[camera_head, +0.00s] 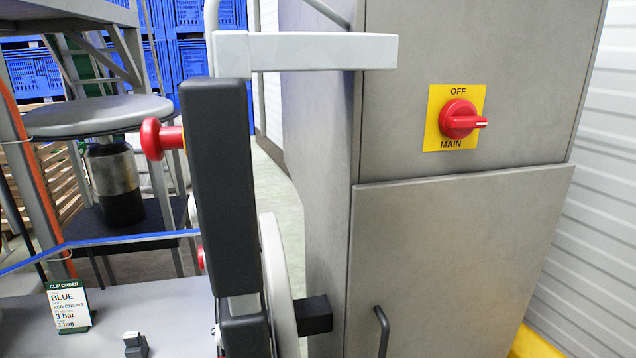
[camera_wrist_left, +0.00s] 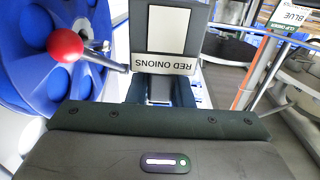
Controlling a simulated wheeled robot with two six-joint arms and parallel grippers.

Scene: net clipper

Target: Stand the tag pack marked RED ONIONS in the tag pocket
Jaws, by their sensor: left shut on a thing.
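The tag pack marked RED ONIONS (camera_wrist_left: 169,26) is at the top middle of the left wrist view, a flat grey-framed piece with a pale panel. Its lettering reads upside down there. My left gripper (camera_wrist_left: 160,88) is shut on the pack at its lettered edge, and the pack sticks out beyond the fingers. I cannot make out the left fingers or the pack in the head view. My right gripper is in neither view. I cannot pick out the tag pocket in either view.
A blue wheel (camera_wrist_left: 50,25) and a red knob (camera_wrist_left: 65,44) are close left of the pack in the wrist view. An order card (camera_head: 68,306) stands on the grey bench (camera_head: 180,310). A steel cabinet (camera_head: 450,260) with a red main switch (camera_head: 459,119) fills the right.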

